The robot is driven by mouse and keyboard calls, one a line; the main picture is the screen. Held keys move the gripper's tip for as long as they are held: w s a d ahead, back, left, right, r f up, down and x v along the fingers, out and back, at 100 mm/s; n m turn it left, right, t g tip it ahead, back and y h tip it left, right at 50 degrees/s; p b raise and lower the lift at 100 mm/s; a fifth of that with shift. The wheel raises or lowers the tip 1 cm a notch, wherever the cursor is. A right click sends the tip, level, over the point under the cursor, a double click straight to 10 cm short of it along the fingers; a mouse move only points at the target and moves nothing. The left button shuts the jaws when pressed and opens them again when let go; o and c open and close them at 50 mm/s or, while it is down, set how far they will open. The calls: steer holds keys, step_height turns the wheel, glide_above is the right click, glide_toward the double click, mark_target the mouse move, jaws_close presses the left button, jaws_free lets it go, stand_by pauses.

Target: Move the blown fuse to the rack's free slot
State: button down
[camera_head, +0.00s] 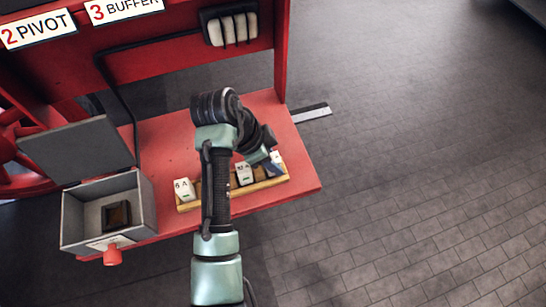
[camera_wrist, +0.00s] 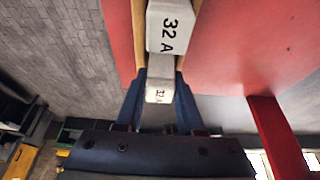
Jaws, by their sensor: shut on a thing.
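In the head view my gripper (camera_head: 267,163) is at the right end of the wooden rack (camera_head: 187,207). The held fuse is low at the rack, but I cannot tell whether it is fully seated. A larger-looking fuse (camera_wrist: 170,28) marked "32 A" stands in the rack close by. A "6 A" fuse (camera_head: 184,189) stands at the rack's left end. No blown mark is readable on the held fuse.
The rack lies on a red shelf (camera_head: 165,150). An open grey box (camera_head: 80,222) with a raised lid (camera_head: 78,150) and a dark socket inside is at left, with a red knob (camera_head: 113,256) in front. A black holder (camera_head: 230,27) with white pieces hangs on the red frame above.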

steer(key=shift+f, duration=0.15)
steer(key=shift+c, duration=2.2)
jaws_free()
steer(key=shift+a+r, duration=0.2)
steer(key=shift+r, duration=0.15)
steer(key=p+v, duration=0.1)
steer(key=v, duration=1.1)
steer(key=shift+p, duration=0.35)
steer(key=shift+r, duration=0.15)
